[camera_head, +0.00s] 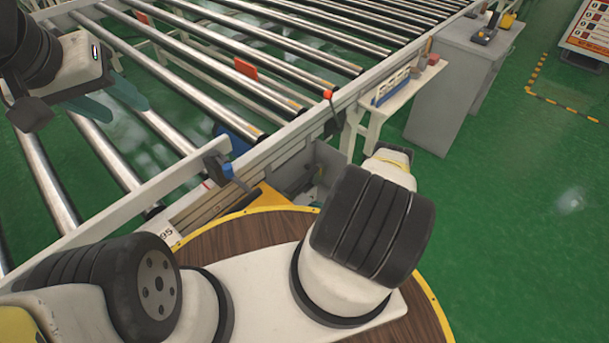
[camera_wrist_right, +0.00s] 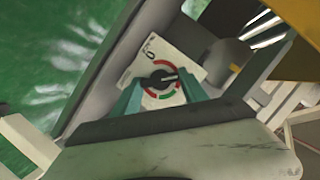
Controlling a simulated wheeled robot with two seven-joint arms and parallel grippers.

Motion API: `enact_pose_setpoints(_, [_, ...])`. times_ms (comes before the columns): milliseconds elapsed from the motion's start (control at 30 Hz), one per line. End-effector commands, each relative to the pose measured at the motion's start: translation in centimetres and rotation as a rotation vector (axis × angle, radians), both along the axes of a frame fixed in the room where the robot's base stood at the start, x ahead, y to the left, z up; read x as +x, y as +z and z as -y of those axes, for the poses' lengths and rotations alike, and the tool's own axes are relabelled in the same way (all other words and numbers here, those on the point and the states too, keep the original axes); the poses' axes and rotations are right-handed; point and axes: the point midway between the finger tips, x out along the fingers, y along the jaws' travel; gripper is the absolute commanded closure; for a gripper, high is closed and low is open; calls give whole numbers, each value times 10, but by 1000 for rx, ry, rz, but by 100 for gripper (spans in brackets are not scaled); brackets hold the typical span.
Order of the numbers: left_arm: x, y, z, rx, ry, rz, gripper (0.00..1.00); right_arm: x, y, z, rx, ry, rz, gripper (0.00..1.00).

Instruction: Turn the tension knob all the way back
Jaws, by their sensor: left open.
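The tension knob (camera_wrist_right: 161,80) shows in the right wrist view as a small dark knob on a white dial plate (camera_wrist_right: 150,57) with red and green arcs and a "0" mark. Its pointer is toward the right of the picture. My right gripper (camera_wrist_right: 158,77) has its two teal fingers apart on either side of the dial; I see no finger touching the knob. In the head view the right gripper and knob are hidden behind my right arm. My left gripper (camera_head: 117,98) is open and empty, above the rollers at the upper left.
A roller conveyor (camera_head: 225,83) with a pale side rail fills the left and middle. A grey cabinet (camera_head: 447,95) stands at the back right. Green floor (camera_head: 520,215) is clear on the right.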

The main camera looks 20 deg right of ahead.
Motion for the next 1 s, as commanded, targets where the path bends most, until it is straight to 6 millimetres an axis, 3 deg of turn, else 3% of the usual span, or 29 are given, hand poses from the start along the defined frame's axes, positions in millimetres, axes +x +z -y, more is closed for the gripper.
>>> enact_pose_setpoints(467, [0,0,0,0,0,0,54,-1,1,0,-90,-1,51,90])
enact_pose_setpoints(1000, [0,0,0,0,0,0,54,-4,1,-4,-500,-2,289,90])
